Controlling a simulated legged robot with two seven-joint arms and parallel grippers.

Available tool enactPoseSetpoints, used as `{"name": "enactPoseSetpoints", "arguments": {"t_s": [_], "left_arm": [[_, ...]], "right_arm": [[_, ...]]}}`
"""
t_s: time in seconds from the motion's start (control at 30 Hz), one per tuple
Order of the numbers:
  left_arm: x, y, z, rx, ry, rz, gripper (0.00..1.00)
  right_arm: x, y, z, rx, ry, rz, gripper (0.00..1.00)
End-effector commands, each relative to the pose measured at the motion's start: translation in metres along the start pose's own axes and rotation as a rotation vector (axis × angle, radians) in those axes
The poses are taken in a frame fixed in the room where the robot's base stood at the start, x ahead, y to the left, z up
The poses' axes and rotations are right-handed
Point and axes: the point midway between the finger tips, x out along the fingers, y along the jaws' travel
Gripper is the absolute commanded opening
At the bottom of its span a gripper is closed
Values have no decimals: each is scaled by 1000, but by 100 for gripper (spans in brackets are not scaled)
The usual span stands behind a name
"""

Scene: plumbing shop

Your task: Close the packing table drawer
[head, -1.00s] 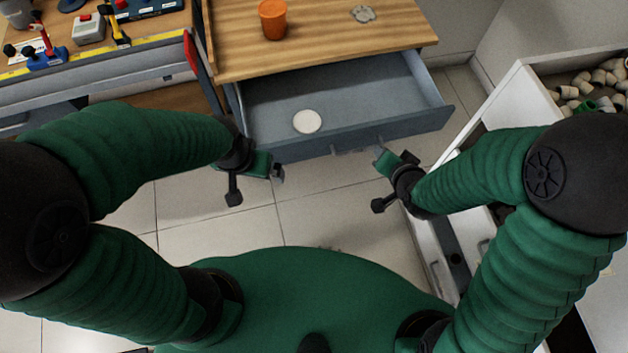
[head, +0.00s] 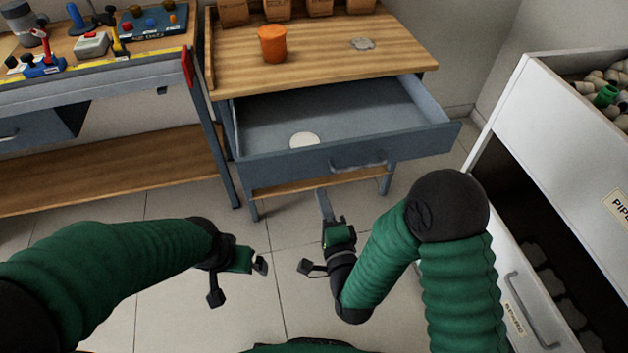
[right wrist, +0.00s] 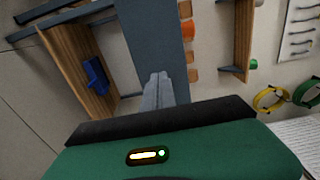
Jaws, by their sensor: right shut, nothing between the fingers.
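The packing table (head: 330,62) has a wooden top, and its blue-grey drawer (head: 405,138) is pulled open toward me. The drawer's front bears a bar handle (head: 358,164), and a white round disc (head: 304,140) lies inside. My right gripper (head: 323,205) is shut and empty, pointing at the drawer front, left of and nearer than the handle. In the right wrist view its closed fingers (right wrist: 157,90) lie before a blue-grey panel that looks like the drawer front; contact cannot be told. My left gripper (head: 261,265) hangs lower left, apart from the drawer; its jaw opening is unclear.
An orange cup (head: 272,44), a grey metal part (head: 362,43) and cardboard boxes stand on the packing table. A workbench (head: 100,65) with tools is at left. A white cabinet (head: 560,110) with an open lower drawer stands close on the right. The tiled floor between is clear.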

Motion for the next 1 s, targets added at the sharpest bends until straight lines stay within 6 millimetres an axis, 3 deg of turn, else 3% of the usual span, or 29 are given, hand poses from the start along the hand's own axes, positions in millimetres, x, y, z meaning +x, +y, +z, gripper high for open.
{"name": "enactPoseSetpoints", "arguments": {"t_s": [0.2, 0.4, 1.0], "left_arm": [[11, 0, 3, 0, 0, 0, 100], [17, 0, 4, 0, 0, 0, 100], [19, 0, 5, 0, 0, 0, 100]], "right_arm": [[48, 1, 0, -1, -1, -4, 0], [75, 1, 0, -2, -1, -1, 0], [86, 0, 0, -1, -1, 1, 0]]}}
